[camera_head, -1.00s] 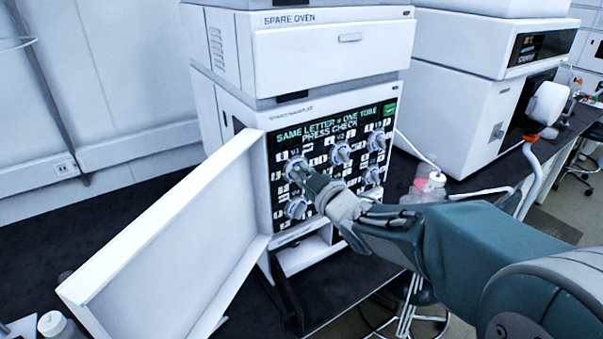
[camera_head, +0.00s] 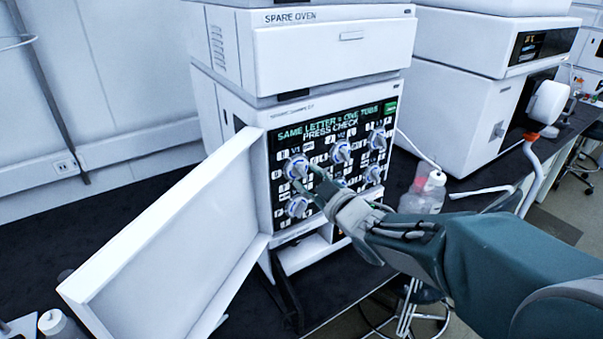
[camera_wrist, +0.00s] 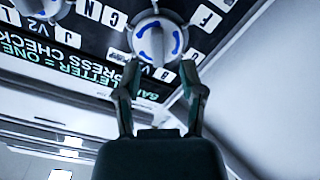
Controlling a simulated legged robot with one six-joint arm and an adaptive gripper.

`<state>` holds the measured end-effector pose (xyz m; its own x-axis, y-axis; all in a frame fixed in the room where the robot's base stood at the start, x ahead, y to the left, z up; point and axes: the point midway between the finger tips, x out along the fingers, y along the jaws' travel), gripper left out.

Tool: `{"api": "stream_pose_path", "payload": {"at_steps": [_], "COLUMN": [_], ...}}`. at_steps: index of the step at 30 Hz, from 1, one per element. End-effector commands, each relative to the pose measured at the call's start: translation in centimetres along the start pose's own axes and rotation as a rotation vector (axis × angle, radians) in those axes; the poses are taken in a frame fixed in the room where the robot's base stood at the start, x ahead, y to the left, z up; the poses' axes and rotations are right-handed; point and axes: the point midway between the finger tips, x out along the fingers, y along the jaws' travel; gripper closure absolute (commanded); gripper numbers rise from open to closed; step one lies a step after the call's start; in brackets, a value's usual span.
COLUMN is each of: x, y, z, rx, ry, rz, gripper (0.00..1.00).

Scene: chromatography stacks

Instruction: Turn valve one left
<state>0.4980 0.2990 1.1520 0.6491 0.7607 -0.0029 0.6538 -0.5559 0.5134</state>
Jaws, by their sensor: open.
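Valve one is the round knob under the label V1 (camera_head: 295,168) at the upper left of the black panel (camera_head: 285,215). It has a white face with blue arc marks, and it shows large in the wrist view (camera_wrist: 157,40), with letter tiles around it. My gripper (camera_head: 307,178) is just to the lower right of this knob in the head view. In the wrist view its two fingers (camera_wrist: 161,75) are spread and point at the knob, one towards each side. The fingertips appear short of the knob, and nothing is between them.
Several similar knobs, such as the V2 knob (camera_head: 342,153), fill the panel. An open white door (camera_head: 190,235) stands out at the panel's left. A spare oven (camera_head: 335,50) sits on top. A clear bottle (camera_head: 428,190) stands to the right, behind my arm.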

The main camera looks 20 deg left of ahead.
Motion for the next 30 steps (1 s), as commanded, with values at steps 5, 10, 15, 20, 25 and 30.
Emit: {"api": "stream_pose_path", "payload": {"at_steps": [5,10,15,20,25,30], "x": [-4.0,-7.1,-8.7,-9.0,-8.9,-9.0], "y": [0.1,0.0,-0.1,-0.2,-0.2,0.0], "z": [0.0,0.1,0.1,0.1,0.1,0.2], "rx": [0.0,-0.001,0.0,0.0,0.0,0.0], "ry": [-0.002,-0.003,-0.003,-0.003,-0.003,-0.009], "rz": [0.003,0.002,-0.001,-0.002,-0.002,0.003], "gripper": [0.49,0.49,0.49,0.49,0.49,0.49]}}
